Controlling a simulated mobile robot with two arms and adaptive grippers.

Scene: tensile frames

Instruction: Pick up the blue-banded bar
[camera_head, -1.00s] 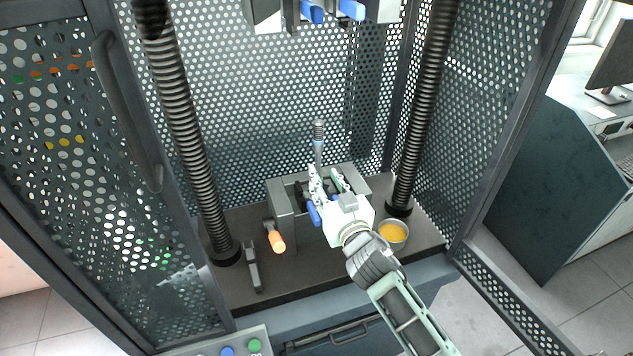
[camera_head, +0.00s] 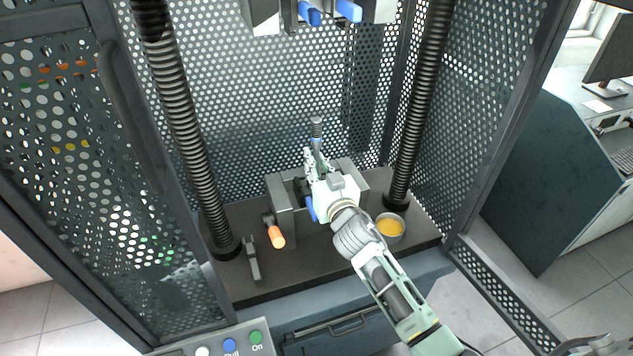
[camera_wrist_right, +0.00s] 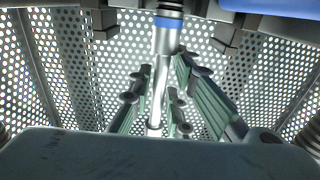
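The blue-banded bar (camera_head: 316,128) stands upright in the test frame, with a dark ribbed top and a pale shaft. In the wrist view its blue band (camera_wrist_right: 168,22) and metal shaft run down the middle. My right gripper (camera_head: 316,158) reaches in from the front right, around the bar's lower part. In the wrist view its green-grey fingers (camera_wrist_right: 158,85) stand on either side of the shaft, with narrow gaps showing, so it looks open. The bar's foot is hidden behind the gripper. My left gripper is not in view.
A bowl with yellow contents (camera_head: 390,228) sits at right, a grey tool (camera_head: 252,258) at left. Threaded columns (camera_head: 187,130) and perforated walls flank the space. Blue-handled upper grips (camera_head: 348,11) hang above.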

